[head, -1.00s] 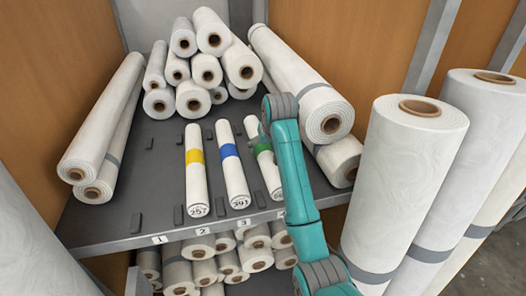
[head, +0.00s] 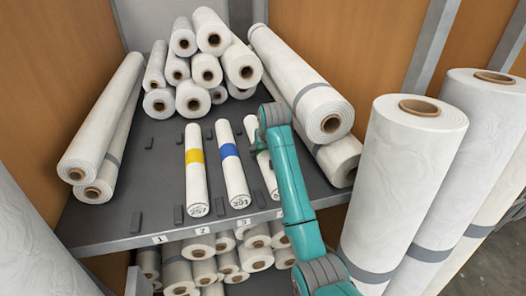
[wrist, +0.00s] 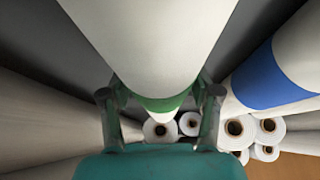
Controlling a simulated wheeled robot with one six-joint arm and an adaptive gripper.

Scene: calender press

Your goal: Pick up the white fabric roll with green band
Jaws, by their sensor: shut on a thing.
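The white fabric roll with green band (wrist: 150,40) runs from the top of the wrist view down between the fingers of my gripper (wrist: 160,97). Its green band (wrist: 160,104) lies between the fingers, one on each side, and they are shut on the roll. In the head view the roll (head: 264,160) is at the right of three short rolls on the grey shelf. My arm covers its band and much of its lower part. I cannot tell whether it is clear of the shelf.
A blue-banded roll (head: 239,188) lies close to its left, then a yellow-banded roll (head: 197,182). Long rolls (head: 322,118) lie to the right. Stacked rolls (head: 192,98) fill the back of the shelf (head: 110,222). Large upright rolls (head: 390,185) stand at the front right.

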